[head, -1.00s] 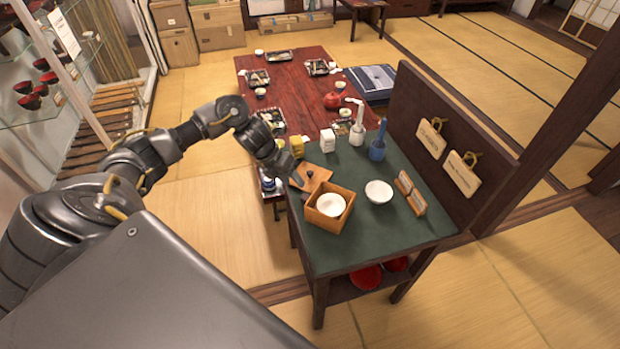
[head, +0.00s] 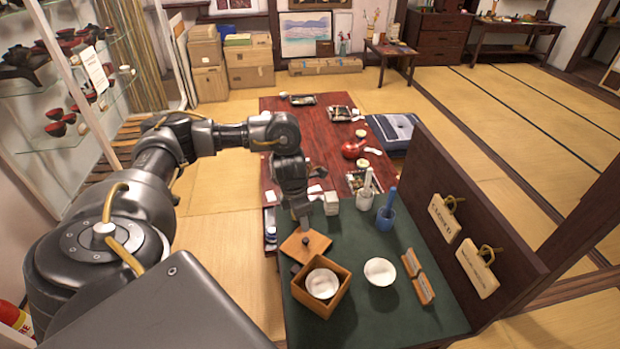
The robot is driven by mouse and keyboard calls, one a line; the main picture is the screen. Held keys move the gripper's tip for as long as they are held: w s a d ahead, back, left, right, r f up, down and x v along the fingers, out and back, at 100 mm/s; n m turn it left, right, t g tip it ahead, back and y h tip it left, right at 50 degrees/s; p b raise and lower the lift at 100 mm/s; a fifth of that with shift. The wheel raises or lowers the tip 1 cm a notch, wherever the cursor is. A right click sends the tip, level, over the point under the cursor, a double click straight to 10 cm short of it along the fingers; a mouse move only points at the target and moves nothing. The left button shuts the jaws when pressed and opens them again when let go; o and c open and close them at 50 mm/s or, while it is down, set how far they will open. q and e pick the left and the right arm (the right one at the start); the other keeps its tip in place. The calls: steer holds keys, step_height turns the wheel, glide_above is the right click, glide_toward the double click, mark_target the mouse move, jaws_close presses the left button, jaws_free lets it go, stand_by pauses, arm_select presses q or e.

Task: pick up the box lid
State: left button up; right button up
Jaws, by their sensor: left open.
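The box lid (head: 317,244) is a flat square of light wood with a small dark knob. It lies on the green top of the small table (head: 350,233), just behind the open wooden box (head: 335,299). A white bowl (head: 321,284) sits inside the box. My left gripper (head: 304,226) points down just above the lid's knob, with its jaws open and empty. The fingers are small and dark here, so I cannot tell whether they reach down beside the knob. My right gripper is out of view.
A second white bowl (head: 380,271) and a wooden card stand (head: 418,277) are right of the box. A white container (head: 366,190) and a blue cup (head: 385,218) with upright handles stand behind. A dark panel (head: 455,180) with hanging plaques borders the right side.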

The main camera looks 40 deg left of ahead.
mark_target(306, 239)
arm_select(q)
steer(key=f, duration=0.4)
steer(key=shift+w+d+f+p, duration=0.2)
steer(key=shift+f+p, duration=0.1)
steer(key=shift+f, duration=0.1)
steer(key=shift+w+f, duration=0.1)
steer(key=shift+f, duration=0.15)
steer(key=shift+f+p, duration=0.35)
steer(key=shift+f, duration=0.05)
steer(key=f, duration=0.3)
steer(key=f+p, duration=0.1)
steer(key=shift+w+f, duration=0.2)
steer(key=shift+w, duration=0.05)
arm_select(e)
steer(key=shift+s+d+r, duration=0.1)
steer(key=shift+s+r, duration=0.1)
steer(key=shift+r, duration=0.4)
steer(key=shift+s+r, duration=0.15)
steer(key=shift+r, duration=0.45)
arm_select(q)
steer(key=shift+c, duration=0.3)
jaws_close()
